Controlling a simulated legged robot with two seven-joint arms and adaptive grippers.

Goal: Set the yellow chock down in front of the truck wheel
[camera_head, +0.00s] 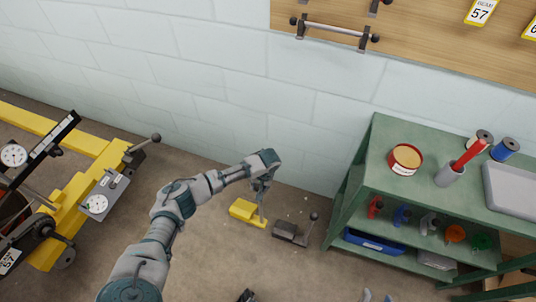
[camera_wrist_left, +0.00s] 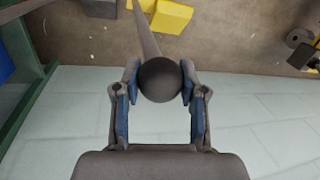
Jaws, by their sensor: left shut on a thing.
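The yellow chock (camera_head: 243,210) is near the floor below the wall and also shows in the left wrist view (camera_wrist_left: 172,16). A thin rod rises from it to a dark ball knob (camera_wrist_left: 160,80). My left gripper (camera_head: 262,182) is shut on this knob, one finger on each side, above the chock. I cannot tell whether the chock touches the floor. At the left, a dark round wheel-like part (camera_head: 65,258) sits beside the yellow frame; I cannot tell if it is the truck wheel.
A grey chock-like block (camera_head: 287,231) with a knobbed rod stands just right of the yellow chock. A green shelf (camera_head: 365,150) with tins and tools stands at the right. The yellow frame (camera_head: 75,140) with dials fills the left. Floor between frame and chock is clear.

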